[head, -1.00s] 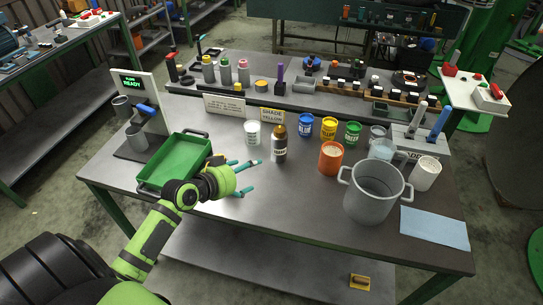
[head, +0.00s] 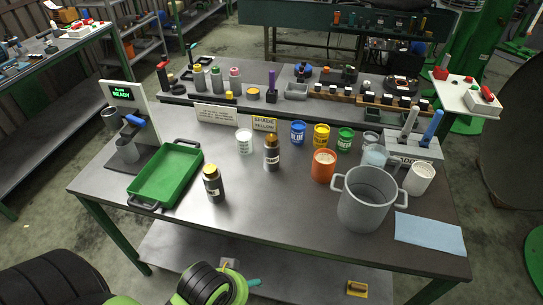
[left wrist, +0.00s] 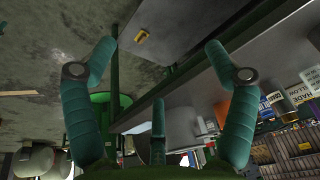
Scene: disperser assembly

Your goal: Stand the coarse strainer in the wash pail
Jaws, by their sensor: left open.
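The wash pail (head: 364,206) is a large grey two-handled pot at the table's right front in the head view; its inside looks empty. A white cup (head: 419,180) stands just right of it; it may be the coarse strainer, but its holes are too small to make out. My left gripper (head: 250,284) is low at the bottom of the head view, in front of the table edge and away from both. In the left wrist view my left gripper (left wrist: 160,55) has its fingers spread with nothing between them. My right gripper is not seen.
A brown bottle (head: 213,186) stands right of the green tray (head: 167,176); another brown bottle (head: 272,154) is further back. An orange cup (head: 324,167) and a translucent cup (head: 375,156) stand behind the pail. A blue cloth (head: 430,233) lies right. The table's front middle is clear.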

